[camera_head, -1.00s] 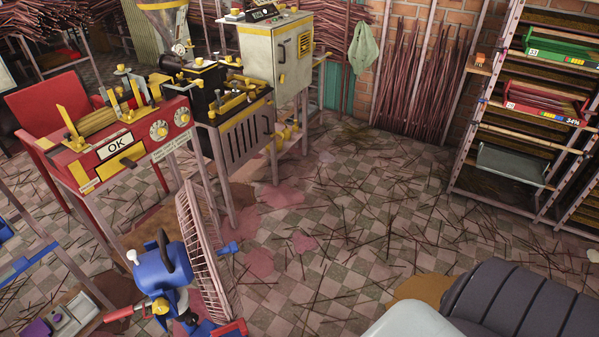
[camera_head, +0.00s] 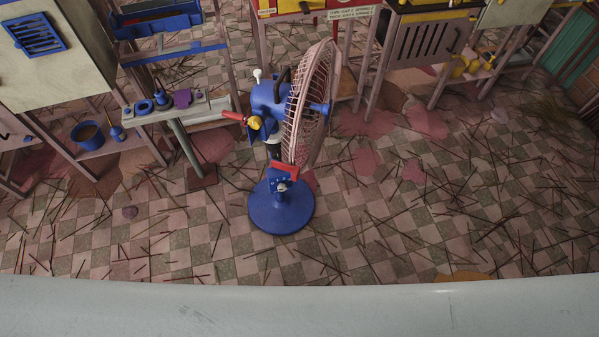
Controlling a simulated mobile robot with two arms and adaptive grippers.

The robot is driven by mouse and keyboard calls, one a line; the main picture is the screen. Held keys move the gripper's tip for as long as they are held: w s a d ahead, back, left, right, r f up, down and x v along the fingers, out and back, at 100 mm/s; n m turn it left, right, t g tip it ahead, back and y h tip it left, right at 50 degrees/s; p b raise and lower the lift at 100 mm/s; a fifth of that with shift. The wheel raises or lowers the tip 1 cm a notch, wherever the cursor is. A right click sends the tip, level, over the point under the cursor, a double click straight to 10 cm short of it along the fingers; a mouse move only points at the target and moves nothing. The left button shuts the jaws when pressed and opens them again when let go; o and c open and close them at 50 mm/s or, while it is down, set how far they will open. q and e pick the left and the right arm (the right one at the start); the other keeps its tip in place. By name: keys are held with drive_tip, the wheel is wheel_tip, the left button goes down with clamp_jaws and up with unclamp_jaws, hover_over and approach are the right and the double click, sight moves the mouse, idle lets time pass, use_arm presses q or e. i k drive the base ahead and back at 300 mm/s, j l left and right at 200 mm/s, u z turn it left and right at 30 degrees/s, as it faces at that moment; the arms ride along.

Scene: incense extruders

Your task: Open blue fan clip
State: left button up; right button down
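A standing fan (camera_head: 272,100) is in the middle of the head view, with a blue motor housing, a round blue base (camera_head: 281,208) and a pinkish wire grille (camera_head: 312,105) seen nearly edge-on. A small blue clip (camera_head: 319,107) sticks out at the right side of the grille. Whether it is open or shut is too small to tell. A red handle (camera_head: 234,116) points left from the housing, and a red lever (camera_head: 285,169) sits on the stem. Neither gripper is in view.
A narrow stand (camera_head: 178,110) with small blue and purple parts is left of the fan. A blue bucket (camera_head: 90,137) sits on a low shelf farther left. Machine tables line the back. The checkered floor (camera_head: 400,230) around the fan is open, strewn with thin sticks.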

sight(295, 170)
drive_tip(key=k+l, duration=0.1)
drive_tip(key=l, duration=0.3)
drive_tip(key=k+l, duration=0.1)
drive_tip(key=l, duration=0.35)
drive_tip(key=k+l, duration=0.1)
drive_tip(key=l, duration=0.3)
drive_tip(key=k+l, duration=0.15)
drive_tip(key=l, duration=0.3)
drive_tip(key=k+l, duration=0.1)
drive_tip(key=l, duration=0.3)
drive_tip(key=k+l, duration=0.1)
drive_tip(key=l, duration=0.35)
drive_tip(key=k+l, duration=0.1)
drive_tip(key=l, duration=0.3)
drive_tip(key=l+u, duration=0.05)
